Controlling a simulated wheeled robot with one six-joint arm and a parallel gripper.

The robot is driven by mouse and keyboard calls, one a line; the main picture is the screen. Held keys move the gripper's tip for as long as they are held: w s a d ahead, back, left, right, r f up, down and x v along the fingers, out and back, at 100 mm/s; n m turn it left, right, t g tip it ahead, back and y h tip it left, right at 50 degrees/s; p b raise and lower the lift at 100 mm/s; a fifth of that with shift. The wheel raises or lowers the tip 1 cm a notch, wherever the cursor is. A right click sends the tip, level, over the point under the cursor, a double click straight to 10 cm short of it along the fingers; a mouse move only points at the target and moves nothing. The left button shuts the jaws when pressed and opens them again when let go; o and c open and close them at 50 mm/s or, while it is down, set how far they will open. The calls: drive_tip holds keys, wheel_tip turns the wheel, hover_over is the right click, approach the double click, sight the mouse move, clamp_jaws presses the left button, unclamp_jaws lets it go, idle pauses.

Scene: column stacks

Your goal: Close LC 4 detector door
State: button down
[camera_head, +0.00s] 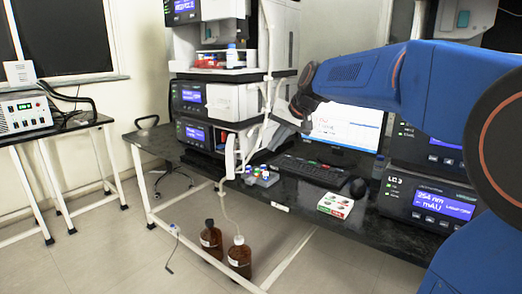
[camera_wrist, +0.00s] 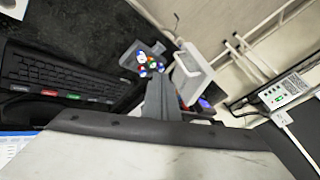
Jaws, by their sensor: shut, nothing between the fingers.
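The left instrument stack's lowest module, with a lit blue display (camera_head: 195,134), stands on the black bench. A narrow white panel (camera_head: 229,157) juts out from its right front, seen nearly edge-on; it looks like the detector door standing open. I cannot read an LC 4 label. In the wrist view a white framed panel (camera_wrist: 195,74), likely this door, lies just beyond my fingers. My gripper (camera_head: 283,124) is shut and empty, to the right of the panel above the bench and apparently apart from it. Its grey fingers (camera_wrist: 162,92) show together in the wrist view.
Coloured-cap vials in a rack (camera_head: 262,176), a keyboard (camera_head: 311,171), a mouse (camera_head: 357,187) and a small box (camera_head: 336,205) lie on the bench. A monitor (camera_head: 345,125) stands behind. The LC 3 module (camera_head: 430,205) is at right. Brown bottles (camera_head: 239,257) stand below.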

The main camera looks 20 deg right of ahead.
drive_tip(key=w+a+f, duration=0.6)
drive_tip(key=f, duration=0.1)
drive_tip(key=shift+w+f, duration=0.25)
drive_tip(key=shift+f, duration=0.05)
drive_tip(key=shift+a, duration=0.3)
